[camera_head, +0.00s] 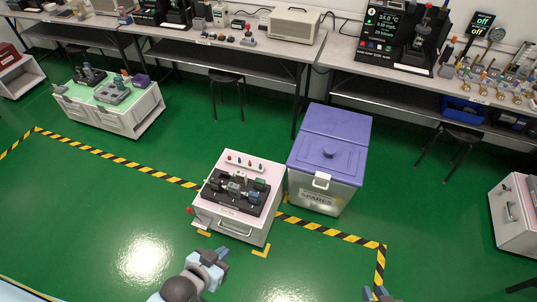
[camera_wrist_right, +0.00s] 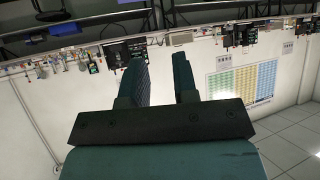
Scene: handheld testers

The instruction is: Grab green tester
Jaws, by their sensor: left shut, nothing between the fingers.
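A small green block-like item (camera_head: 260,184), which looks like the green tester, sits at the right of the black tray (camera_head: 216,202) on the white cabinet, too small to make out in detail. Grey and dark devices (camera_head: 236,187) lie beside it in the tray. My left gripper (camera_head: 222,256) is shut and empty, in front of the cabinet and apart from the tray. My right gripper (camera_head: 376,293) is at the bottom edge, right of the cabinet. In the right wrist view its fingers (camera_wrist_right: 160,72) are apart with nothing between them.
The white cabinet (camera_head: 229,226) stands on the green floor. A purple-lidded bin (camera_head: 329,155) is close on its right. A cart (camera_head: 135,121) with devices stands at the left. Cluttered benches (camera_head: 215,37) line the back wall. The floor in front is clear.

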